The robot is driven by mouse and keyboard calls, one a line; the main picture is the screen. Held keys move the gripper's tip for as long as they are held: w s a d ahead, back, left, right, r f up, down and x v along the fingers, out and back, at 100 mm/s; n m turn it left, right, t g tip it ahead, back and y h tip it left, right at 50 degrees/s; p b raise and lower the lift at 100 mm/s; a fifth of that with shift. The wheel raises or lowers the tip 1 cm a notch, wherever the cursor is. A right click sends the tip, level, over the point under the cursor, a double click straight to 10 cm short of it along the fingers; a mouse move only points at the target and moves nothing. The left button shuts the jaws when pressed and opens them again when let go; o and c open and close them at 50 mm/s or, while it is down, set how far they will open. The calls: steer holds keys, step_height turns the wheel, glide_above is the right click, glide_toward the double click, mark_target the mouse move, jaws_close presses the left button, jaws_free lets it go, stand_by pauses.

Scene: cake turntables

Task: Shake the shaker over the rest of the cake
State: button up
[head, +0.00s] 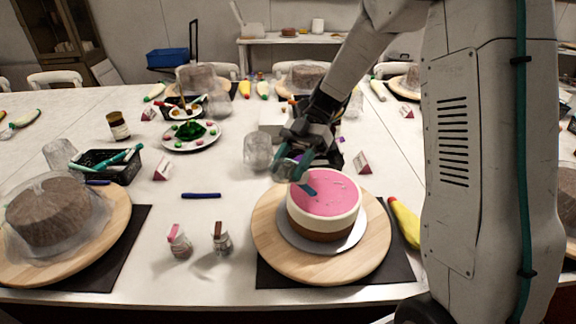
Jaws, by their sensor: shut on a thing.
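The cake (322,222) has a pink top, a white band and a brown base. It sits on a pale board on a round wooden turntable (272,255). A few small specks show on the right part of the pink top; the left part looks mostly bare. My gripper (298,174) is above the cake's back left edge, its teal fingers shut on a small clear shaker (284,171). The shaker looks tilted, and the fingers partly hide it. I cannot tell which way its lid points.
Two small shakers, one pink-topped (179,242) and one brown-topped (221,238), stand left of the turntable. A clear cup (257,152) stands behind. A piping bag (405,222) lies at right. A covered brown cake (48,212) stands at far left. A blue pen (201,196) lies on the open table.

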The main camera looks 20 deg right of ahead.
steer(key=shift+s+a+r, duration=0.15)
steer(key=shift+a+r, duration=0.1)
steer(key=shift+d+f, duration=0.25)
steer(key=shift+d, duration=0.05)
steer(key=shift+d+r, duration=0.1)
steer(key=shift+w+g+y, duration=0.2)
steer(key=shift+g+y, duration=0.1)
